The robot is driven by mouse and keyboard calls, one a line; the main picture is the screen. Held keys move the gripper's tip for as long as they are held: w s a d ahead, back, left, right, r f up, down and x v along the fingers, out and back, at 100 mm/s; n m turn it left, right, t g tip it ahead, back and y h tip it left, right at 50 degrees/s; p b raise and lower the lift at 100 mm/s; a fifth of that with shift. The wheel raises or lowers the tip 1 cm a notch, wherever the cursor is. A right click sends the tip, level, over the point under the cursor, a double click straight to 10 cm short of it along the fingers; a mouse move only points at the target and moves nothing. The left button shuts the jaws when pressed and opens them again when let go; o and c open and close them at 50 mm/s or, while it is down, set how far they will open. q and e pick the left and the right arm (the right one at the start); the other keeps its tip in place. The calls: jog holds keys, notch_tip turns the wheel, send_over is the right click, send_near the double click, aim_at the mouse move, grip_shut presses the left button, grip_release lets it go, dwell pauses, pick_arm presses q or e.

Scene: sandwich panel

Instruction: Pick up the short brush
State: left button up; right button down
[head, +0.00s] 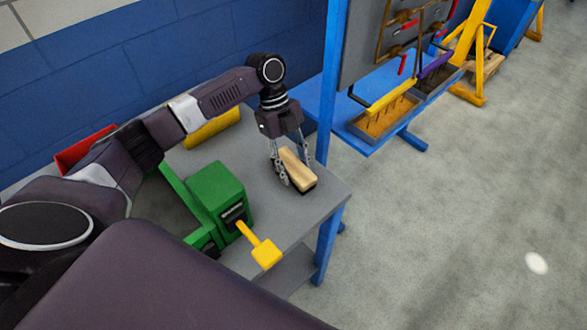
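The short brush (298,170) has a light wooden back and dark bristles below. It lies near the right end of the grey table, close to the table's edge. My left gripper (286,178) reaches down over it from above, with its fingers spread along the brush's left side and far end. The gripper looks open, and I cannot tell whether a finger touches the brush. My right gripper is not in view.
A green machine (215,190) with a yellow lever (264,252) stands on the grey table (325,190), left of the brush. A yellow object (212,130) and a red bin (80,150) are behind my arm. A blue post (331,80) rises just behind the brush.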

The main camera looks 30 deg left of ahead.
aim_at(294, 166)
pick_arm(q)
jog(key=c, duration=0.8)
jog(key=shift+o, duration=0.2)
jog(key=shift+r, duration=0.1)
notch_tip(294, 166, up, 20)
jog(key=o, duration=0.5)
jog(key=shift+c, duration=1.4)
